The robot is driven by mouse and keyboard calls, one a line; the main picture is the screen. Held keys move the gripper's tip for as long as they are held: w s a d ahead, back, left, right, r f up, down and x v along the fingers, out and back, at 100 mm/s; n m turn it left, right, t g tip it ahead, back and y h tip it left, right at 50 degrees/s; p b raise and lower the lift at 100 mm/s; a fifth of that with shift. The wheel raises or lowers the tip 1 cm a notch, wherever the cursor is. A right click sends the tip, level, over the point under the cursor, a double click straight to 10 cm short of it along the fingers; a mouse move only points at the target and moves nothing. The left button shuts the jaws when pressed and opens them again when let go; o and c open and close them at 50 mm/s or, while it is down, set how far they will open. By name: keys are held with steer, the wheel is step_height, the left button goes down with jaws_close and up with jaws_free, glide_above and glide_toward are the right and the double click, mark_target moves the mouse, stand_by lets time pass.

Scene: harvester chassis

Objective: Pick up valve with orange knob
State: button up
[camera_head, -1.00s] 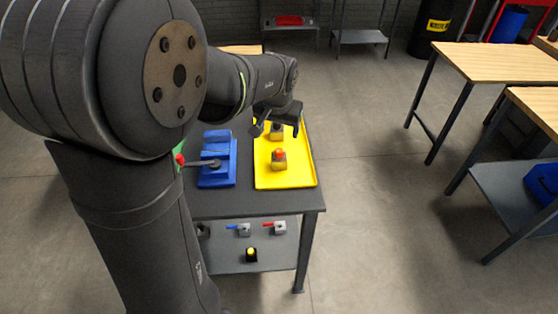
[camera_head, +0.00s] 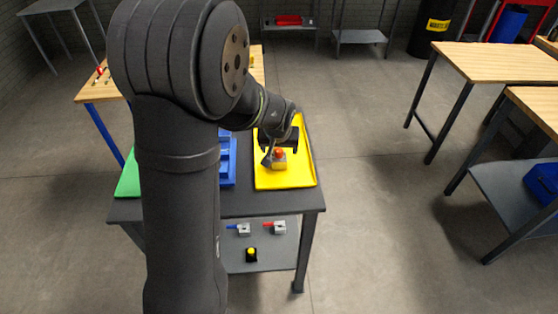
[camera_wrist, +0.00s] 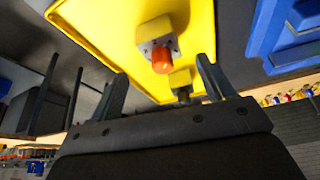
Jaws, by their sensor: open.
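The valve with the orange knob (camera_head: 279,163) stands in the yellow tray (camera_head: 300,178), its body yellowish and grey. In the wrist view the orange knob (camera_wrist: 162,62) points toward the camera and lies between the fingers, and the yellow tray also shows (camera_wrist: 105,45). My gripper (camera_head: 280,149) is open and empty, just above and behind the valve in the head view. In the wrist view its fingers (camera_wrist: 161,70) spread either side of the knob without visible contact.
A blue fixture (camera_head: 229,165) lies left of the tray, partly behind my arm, with a green piece (camera_head: 128,180) farther left. The lower shelf (camera_head: 270,262) holds blue-handled (camera_head: 243,229), red-handled (camera_head: 278,228) and yellow-topped (camera_head: 251,254) parts. Floor right of the table is clear.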

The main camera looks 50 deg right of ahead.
mark_target(279, 153)
steer(key=shift+a+x, duration=0.15)
steer(key=shift+x, duration=1.35)
steer(key=shift+a+x, duration=0.15)
steer(key=shift+x, duration=1.35)
steer(key=c, duration=1.3)
steer(key=shift+c, duration=0.2)
